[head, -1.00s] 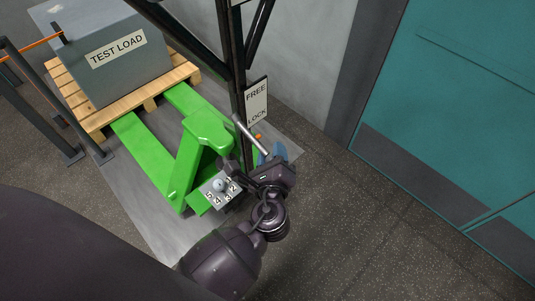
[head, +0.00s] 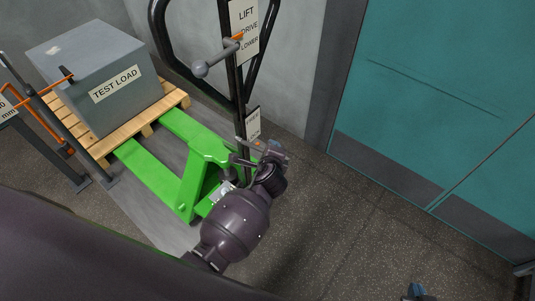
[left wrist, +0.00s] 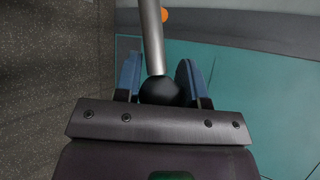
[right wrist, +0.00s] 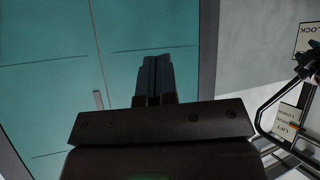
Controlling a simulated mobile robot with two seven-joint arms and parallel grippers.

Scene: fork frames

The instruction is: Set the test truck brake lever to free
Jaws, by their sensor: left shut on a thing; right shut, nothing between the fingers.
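The green test truck (head: 190,180) stands in the middle left of the head view, with a dark upright mast. A small white plate (head: 253,118) on the mast is too small to read now. In the left wrist view, my left gripper (left wrist: 160,78) has its blue fingers closed around the black knob (left wrist: 160,91) of the silver brake lever (left wrist: 152,40). In the head view my arm hides most of the lever, so its setting is unclear. My right gripper (right wrist: 155,78) is shut and empty, facing the teal door; its blue tips (head: 416,291) show at the head view's bottom edge.
A grey test load (head: 98,72) sits on a wooden pallet (head: 177,98) over the forks. A lift/drive/lower sign (head: 244,30) and a grey-knobbed handle (head: 201,69) are on the mast. Posts stand at left. A teal door (head: 430,100) and clear floor (head: 350,215) lie right.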

